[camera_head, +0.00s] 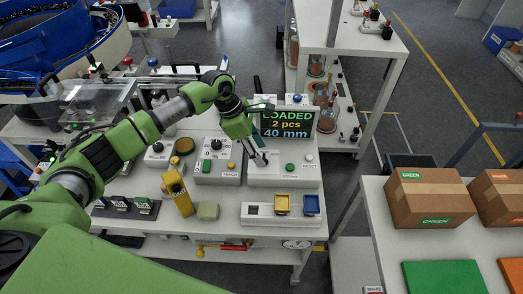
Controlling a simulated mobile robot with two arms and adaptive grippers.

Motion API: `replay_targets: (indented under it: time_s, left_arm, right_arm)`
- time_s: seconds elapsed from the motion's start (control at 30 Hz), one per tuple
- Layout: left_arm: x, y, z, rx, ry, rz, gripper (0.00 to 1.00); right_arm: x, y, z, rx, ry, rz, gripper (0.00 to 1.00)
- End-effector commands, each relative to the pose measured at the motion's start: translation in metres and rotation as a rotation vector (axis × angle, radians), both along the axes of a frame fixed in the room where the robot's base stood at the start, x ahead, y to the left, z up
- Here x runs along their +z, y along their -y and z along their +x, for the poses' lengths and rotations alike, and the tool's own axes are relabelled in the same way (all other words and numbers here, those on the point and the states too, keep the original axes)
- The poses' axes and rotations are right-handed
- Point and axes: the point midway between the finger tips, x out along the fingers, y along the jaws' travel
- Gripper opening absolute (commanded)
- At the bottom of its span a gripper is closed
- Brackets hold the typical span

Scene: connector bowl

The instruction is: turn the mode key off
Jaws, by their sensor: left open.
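My left gripper (261,158) reaches down from the left over the white control box (282,176) below the display. It is open, with its fingertips low over the left part of the box's top. The mode key cannot be made out clearly; the gripper covers the part of the box around its fingertips. I cannot tell whether the fingers touch anything there. The display (285,123) reads "LOADED 2 pcs 40 mm". A green button (290,168) and a pale reset button (309,157) are right of the gripper. My right gripper is not in view.
A white box (230,177) with a green button and black knob stands left of the control box. Cartons (430,205) stand on the right table.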

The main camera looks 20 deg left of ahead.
Motion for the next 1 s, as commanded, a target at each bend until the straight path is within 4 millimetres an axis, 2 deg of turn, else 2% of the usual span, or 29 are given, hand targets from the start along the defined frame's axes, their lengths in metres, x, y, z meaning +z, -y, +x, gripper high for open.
replay_targets:
  time_s: [0.2,0.5,0.53,0.67,1.0]
  left_arm:
    - [-0.018,0.008,0.002,0.001,-0.001,0.0,0.44]
    - [-0.021,0.009,0.003,0.0,0.001,-0.001,0.44]
    - [-0.021,0.009,0.003,0.0,0.001,-0.001,0.42]
    - [-0.021,0.009,0.003,0.0,0.0,-0.001,0.08]
    - [-0.021,0.008,0.002,0.023,0.001,-0.001,0.06]
  right_arm:
    - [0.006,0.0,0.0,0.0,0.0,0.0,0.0]
    - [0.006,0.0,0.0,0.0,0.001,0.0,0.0]
    - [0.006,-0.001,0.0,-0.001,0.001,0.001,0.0]
    - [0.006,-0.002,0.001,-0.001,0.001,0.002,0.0]
    - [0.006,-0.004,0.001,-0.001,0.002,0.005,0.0]
